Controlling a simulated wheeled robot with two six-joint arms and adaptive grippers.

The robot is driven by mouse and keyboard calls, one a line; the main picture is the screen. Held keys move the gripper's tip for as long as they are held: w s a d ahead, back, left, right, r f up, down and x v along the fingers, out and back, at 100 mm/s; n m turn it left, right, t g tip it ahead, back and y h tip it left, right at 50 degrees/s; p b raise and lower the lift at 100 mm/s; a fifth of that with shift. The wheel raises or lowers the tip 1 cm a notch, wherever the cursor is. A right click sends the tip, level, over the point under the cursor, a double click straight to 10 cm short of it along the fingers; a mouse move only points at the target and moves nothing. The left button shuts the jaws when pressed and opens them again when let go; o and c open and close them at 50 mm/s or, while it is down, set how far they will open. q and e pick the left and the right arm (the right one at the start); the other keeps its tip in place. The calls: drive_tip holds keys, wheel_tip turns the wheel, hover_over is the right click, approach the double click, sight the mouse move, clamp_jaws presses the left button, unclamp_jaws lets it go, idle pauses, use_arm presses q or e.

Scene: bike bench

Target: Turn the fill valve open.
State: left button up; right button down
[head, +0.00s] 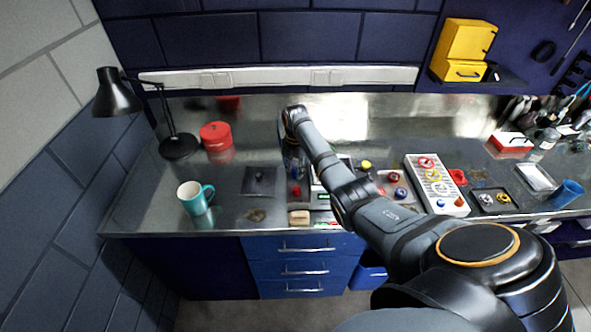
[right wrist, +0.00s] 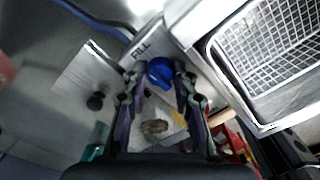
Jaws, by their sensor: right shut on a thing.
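The fill valve has a round blue knob (right wrist: 165,72) on a pale plate marked FILL (right wrist: 140,52) in the right wrist view. My right gripper (right wrist: 158,80) is shut on this knob, with one finger on each side of it. In the head view the right arm reaches in from the lower right, and its gripper (head: 294,165) points down at the bench. A little of the blue knob (head: 295,173) shows below it there; the arm hides much around it. My left gripper is in neither view.
A grey plate with a black knob (head: 259,181) lies left of the gripper, with a teal mug (head: 192,199) beyond it. A red tin (head: 216,137) and black lamp (head: 178,146) stand farther back. A wire-mesh grille (right wrist: 285,45) is close on the right in the wrist view.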

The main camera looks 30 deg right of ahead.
sight(295, 170)
drive_tip(key=shift+r+m+p, duration=0.2)
drive_tip(key=shift+m+p, duration=1.05)
drive_tip(key=shift+m, duration=0.45)
drive_tip(key=m+p, duration=0.1)
drive_tip(key=m, duration=0.2)
drive_tip(key=shift+m+p, duration=0.3)
drive_tip(key=m+p, duration=0.1)
drive_tip(key=m, duration=0.3)
drive_tip(key=shift+m, duration=0.3)
drive_tip(key=shift+w+m+p, duration=0.1)
drive_tip(key=shift+m+p, duration=0.6)
drive_tip(key=shift+m, duration=1.5)
drive_tip(key=c, duration=1.4)
unclamp_jaws()
drive_tip(key=o, duration=0.4)
drive_tip(key=shift+f, duration=0.1)
drive_tip(key=shift+c, duration=0.2)
wheel_tip(295, 170, up, 12)
